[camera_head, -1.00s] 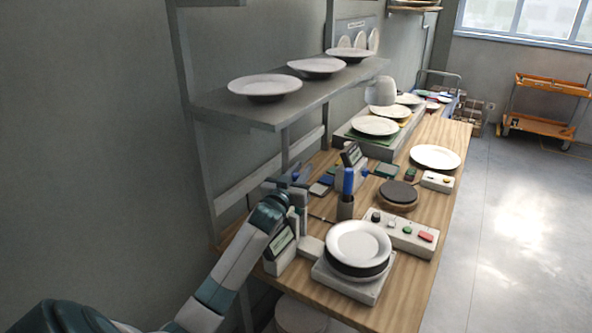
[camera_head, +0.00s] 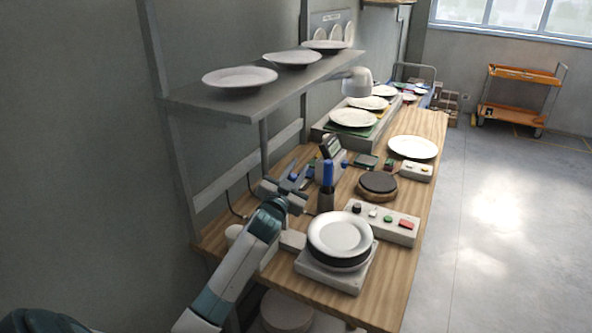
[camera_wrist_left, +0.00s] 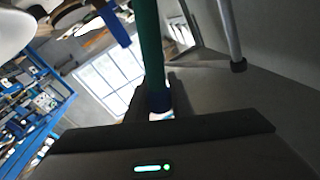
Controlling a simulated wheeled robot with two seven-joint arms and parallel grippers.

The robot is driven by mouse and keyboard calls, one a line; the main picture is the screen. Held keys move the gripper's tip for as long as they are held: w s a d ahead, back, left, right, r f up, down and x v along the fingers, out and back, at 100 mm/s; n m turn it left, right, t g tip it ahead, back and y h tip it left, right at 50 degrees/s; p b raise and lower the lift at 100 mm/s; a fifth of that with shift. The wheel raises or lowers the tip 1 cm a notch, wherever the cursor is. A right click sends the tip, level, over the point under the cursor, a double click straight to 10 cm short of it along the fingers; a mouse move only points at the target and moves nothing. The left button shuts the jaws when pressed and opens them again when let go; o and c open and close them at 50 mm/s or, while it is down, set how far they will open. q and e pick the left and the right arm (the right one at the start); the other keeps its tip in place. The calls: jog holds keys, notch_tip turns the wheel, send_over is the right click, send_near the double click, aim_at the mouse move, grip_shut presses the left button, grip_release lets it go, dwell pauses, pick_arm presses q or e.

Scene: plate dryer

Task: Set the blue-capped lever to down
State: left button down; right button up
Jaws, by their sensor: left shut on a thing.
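My left gripper (camera_head: 287,192) is at the near-left part of the wooden bench, beside the wall. In the left wrist view, a green rod ending in a blue cap (camera_wrist_left: 158,102) lies between its dark fingers; I take it for the blue-capped lever, and the gripper is shut on it. In the head view, a small blue part shows at the fingertips, but my gripper and wrist hide most of the lever and its base. The lever's exact angle cannot be told. My right gripper is not in view.
A dark cup with a blue-handled item (camera_head: 327,178) stands close right of the gripper. A stack of plates (camera_head: 340,235) sits in front of a button box (camera_head: 384,223). A shelf (camera_head: 250,103) with plates hangs above. A display device (camera_head: 331,155) stands behind.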

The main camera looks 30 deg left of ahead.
pick_arm(q)
jog(key=shift+d, duration=0.1)
jog(key=c, duration=1.6)
grip_release()
jog(key=shift+o, duration=0.2)
jog(key=b+v, duration=0.5)
jog(key=v, duration=1.2)
jog(key=shift+s, duration=0.2)
jog(key=shift+d, duration=0.1)
